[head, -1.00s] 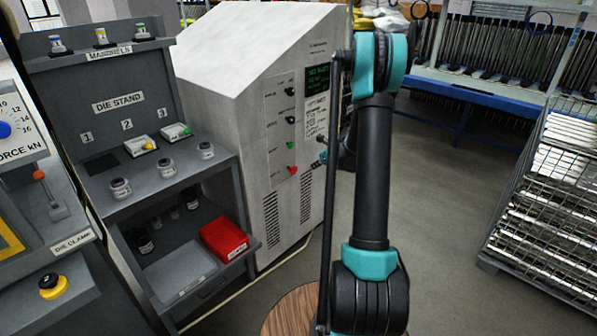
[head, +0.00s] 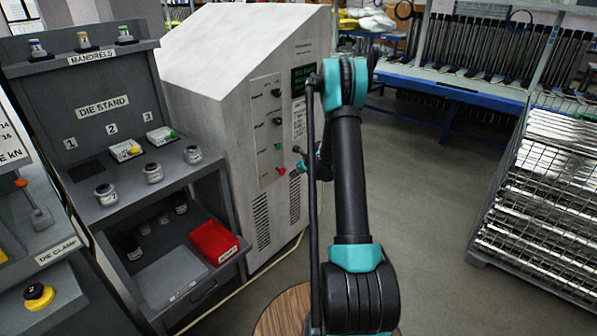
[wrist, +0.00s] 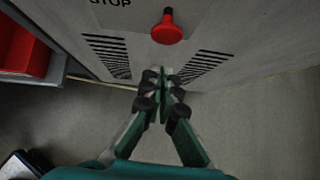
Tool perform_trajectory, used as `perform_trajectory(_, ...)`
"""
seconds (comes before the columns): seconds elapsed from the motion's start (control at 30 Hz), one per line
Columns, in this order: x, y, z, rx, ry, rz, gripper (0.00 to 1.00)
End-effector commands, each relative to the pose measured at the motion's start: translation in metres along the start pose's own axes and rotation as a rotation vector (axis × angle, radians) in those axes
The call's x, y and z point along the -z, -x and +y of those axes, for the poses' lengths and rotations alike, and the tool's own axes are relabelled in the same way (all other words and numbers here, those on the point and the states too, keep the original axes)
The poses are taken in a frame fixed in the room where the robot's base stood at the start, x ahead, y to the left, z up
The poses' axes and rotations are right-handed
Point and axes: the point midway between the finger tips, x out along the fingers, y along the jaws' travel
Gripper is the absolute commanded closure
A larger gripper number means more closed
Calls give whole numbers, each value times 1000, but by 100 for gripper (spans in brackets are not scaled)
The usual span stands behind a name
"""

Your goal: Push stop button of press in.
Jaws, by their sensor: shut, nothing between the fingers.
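The red stop button (head: 281,170) sticks out low on the control panel of the grey press cabinet (head: 215,130). In the wrist view the red button (wrist: 167,28) is at the top centre, with a "STOP" label to its left. My gripper (wrist: 162,78) is shut and empty. Its fingertips appear just below the button in the wrist view, apart from it. In the head view my gripper is small and partly hidden by my arm, just right of the button.
A green button (head: 278,146) and black knobs (head: 277,92) sit above on the same panel. The die stand (head: 110,130) with a red bin (head: 213,243) is at left. A wire rack (head: 545,200) stands at right. Floor between is clear.

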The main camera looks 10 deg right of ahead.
Motion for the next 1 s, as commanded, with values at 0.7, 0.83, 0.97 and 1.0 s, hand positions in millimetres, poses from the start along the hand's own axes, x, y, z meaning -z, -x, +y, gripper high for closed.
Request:
perform_trajectory(0.7,-27,-32,0,0,0,0,100)
perform_trajectory(0.83,-33,-38,1,-1,2,0,100)
perform_trajectory(0.97,-42,-45,2,-1,1,0,100)
perform_trajectory(1.0,-42,-45,2,0,0,0,100)
